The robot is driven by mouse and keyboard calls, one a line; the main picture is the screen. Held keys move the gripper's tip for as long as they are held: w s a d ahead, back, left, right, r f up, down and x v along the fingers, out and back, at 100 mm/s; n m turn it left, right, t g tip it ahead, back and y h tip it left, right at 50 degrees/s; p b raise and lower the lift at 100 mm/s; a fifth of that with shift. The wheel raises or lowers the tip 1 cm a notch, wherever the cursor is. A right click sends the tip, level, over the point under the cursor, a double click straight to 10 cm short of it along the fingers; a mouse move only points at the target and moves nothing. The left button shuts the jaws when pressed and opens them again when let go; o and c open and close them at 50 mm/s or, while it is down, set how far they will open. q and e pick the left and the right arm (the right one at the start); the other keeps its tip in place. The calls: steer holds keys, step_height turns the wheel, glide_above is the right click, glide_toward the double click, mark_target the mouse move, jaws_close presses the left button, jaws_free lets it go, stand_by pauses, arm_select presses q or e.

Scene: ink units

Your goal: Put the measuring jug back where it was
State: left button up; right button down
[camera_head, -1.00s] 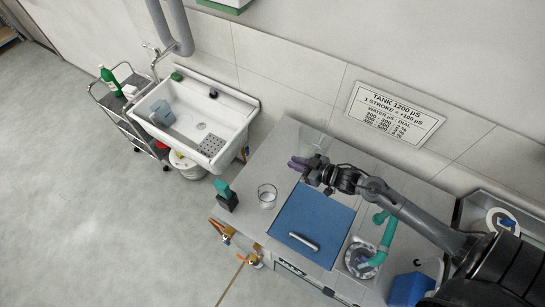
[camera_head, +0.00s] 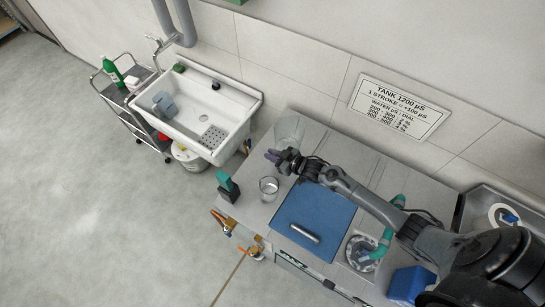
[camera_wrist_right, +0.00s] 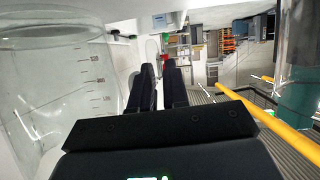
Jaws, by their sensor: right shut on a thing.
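The measuring jug (camera_head: 289,128) is a clear vessel at the back left of the grey worktop, near the tiled wall. It fills the left of the right wrist view (camera_wrist_right: 62,95), where its graduation marks show and it looks upright. My right gripper (camera_head: 279,156) is beside the jug, on its near side, with its dark fingers (camera_wrist_right: 159,88) shut on the jug. The exact grip point is hard to see. I cannot tell whether the jug's base touches the worktop. My left gripper is not in view.
A small glass beaker (camera_head: 268,188) stands close in front of my gripper. A black-and-green item (camera_head: 228,186) is at the worktop's left edge. A blue mat (camera_head: 318,208) bears a metal cylinder (camera_head: 304,233). A white sink (camera_head: 238,100) is to the left.

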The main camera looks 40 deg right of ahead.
steer(key=shift+f, duration=0.85)
steer(key=shift+f, duration=0.15)
steer(key=c, duration=1.1)
jaws_free()
steer(key=shift+s+d+r, duration=0.15)
steer(key=shift+s+r, duration=0.2)
steer(key=shift+s, duration=0.1)
steer(key=v, duration=0.9)
steer(key=s+a+r+g+h, duration=0.1)
steer(key=s+a+r+g, duration=0.2)
steer(key=s, duration=0.3)
steer(key=s+a+r+m+g+h, duration=0.1)
steer(key=s+a+r+g, duration=0.2)
steer(key=s, duration=0.4)
steer(key=s+a+r+g+h, duration=0.1)
steer(key=s+a+r+g, duration=0.2)
steer(key=s+a+r, duration=0.2)
steer(key=shift+s+a+r+m+p, duration=0.25)
steer(key=shift+s+a+m+p, duration=0.15)
steer(key=shift+s+a, duration=0.3)
